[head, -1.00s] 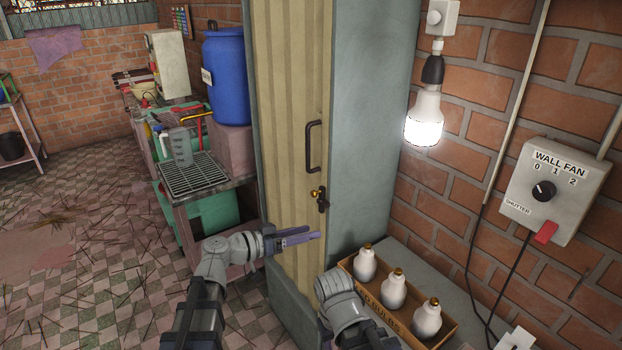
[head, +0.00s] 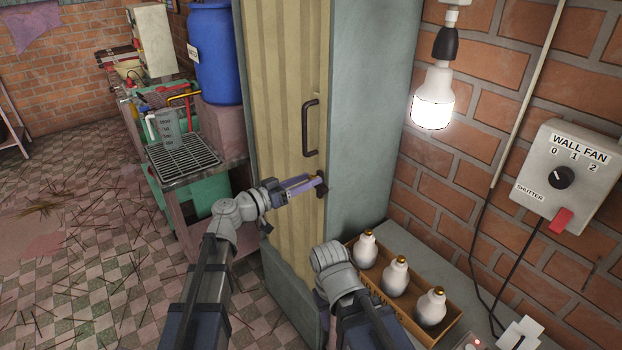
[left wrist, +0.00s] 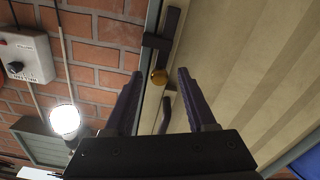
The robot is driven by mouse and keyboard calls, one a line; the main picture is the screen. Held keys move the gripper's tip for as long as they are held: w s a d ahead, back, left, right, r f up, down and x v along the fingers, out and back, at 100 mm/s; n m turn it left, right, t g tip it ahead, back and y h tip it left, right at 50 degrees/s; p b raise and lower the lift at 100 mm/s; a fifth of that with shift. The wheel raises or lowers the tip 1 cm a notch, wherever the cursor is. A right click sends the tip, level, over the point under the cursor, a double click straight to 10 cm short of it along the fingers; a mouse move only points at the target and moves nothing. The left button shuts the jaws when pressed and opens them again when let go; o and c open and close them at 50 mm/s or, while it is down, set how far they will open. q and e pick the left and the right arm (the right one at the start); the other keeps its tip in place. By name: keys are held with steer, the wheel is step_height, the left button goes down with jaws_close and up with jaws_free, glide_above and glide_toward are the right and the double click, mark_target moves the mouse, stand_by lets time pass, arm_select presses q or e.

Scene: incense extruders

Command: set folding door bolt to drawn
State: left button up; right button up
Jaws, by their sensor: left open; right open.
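The folding door (head: 281,120) is a cream pleated panel with a dark pull handle (head: 310,128). Its bolt (head: 322,191) sits below the handle at the door's right edge, partly hidden by my left gripper (head: 322,181). The knob appears between my left gripper's open fingers (left wrist: 158,80); no contact is visible. The pull handle also shows there (left wrist: 166,113). My right arm's wrist is low in the head view, left of the bulb box; its fingers are hidden.
A cardboard box (head: 411,333) of bulbs stands on the ledge right of my right arm. A grey-green door frame (head: 365,110) flanks the door. A lit bulb (head: 432,100) hangs by the brick wall near a fan switch box (head: 567,175). A cluttered bench (head: 180,160) stands left.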

arm_select(q)
steer(key=shift+x, duration=0.9)
jaws_close()
stand_by(0.9)
